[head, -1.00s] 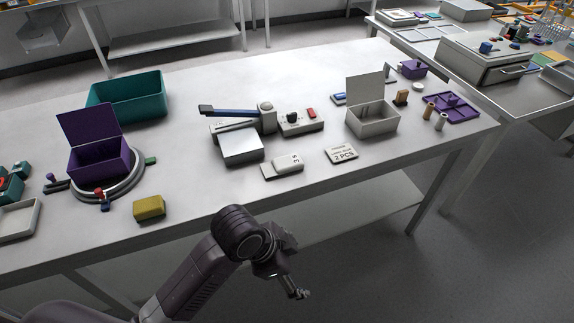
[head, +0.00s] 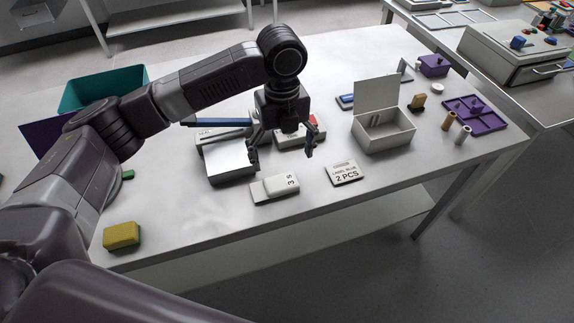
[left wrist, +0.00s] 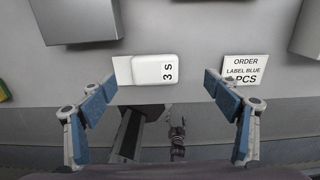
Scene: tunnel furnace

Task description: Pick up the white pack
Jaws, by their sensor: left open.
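The white pack (head: 275,188), a flat block marked "3 S", lies on the table near its front edge. In the left wrist view the white pack (left wrist: 150,70) lies just beyond the fingertips, a little left of the middle. My left gripper (head: 281,153) is open and empty above the table. It points down, its fingers apart, above and behind the pack in the head view. In the left wrist view its blue-padded fingers (left wrist: 160,84) stand on both sides of the pack without touching it. My right gripper does not show.
A white label card (head: 345,173) lies right of the pack. A grey-white device (head: 229,162) stands behind left. An open white box (head: 384,132) is farther right, a yellow block (head: 122,235) at the left.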

